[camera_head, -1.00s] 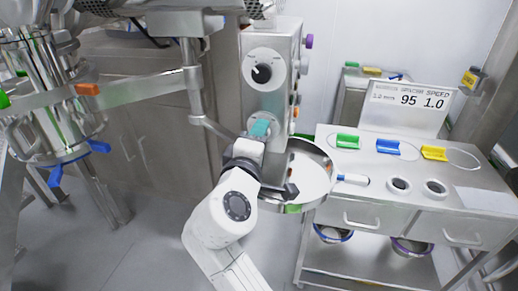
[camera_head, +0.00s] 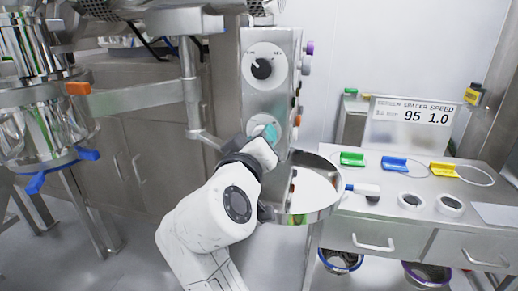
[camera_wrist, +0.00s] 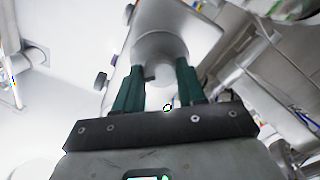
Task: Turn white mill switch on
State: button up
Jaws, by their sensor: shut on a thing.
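A grey control box stands upright at the middle of the head view. Its lower round white switch plate (camera_head: 283,121) is partly covered by the teal fingers of my gripper (camera_head: 271,132). In the wrist view, my gripper (camera_wrist: 158,85) has its dark green fingers on either side of a pale round switch (camera_wrist: 160,48) and is shut on it. The switch's pointer and setting are hidden in the head view.
An upper dial with a black knob (camera_head: 261,68) sits above on the same box. A round steel pan (camera_head: 315,195) is just right of my wrist. A steel bench (camera_head: 390,235) with coloured clips and a display (camera_head: 410,125) stands at right.

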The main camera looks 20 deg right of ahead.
jog(key=shift+f+m, duration=0.1)
jog(key=shift+m, duration=0.2)
dwell(0.4)
jog(key=o, duration=1.1)
jog(key=v, duration=1.1)
jog(key=shift+b, duration=0.35)
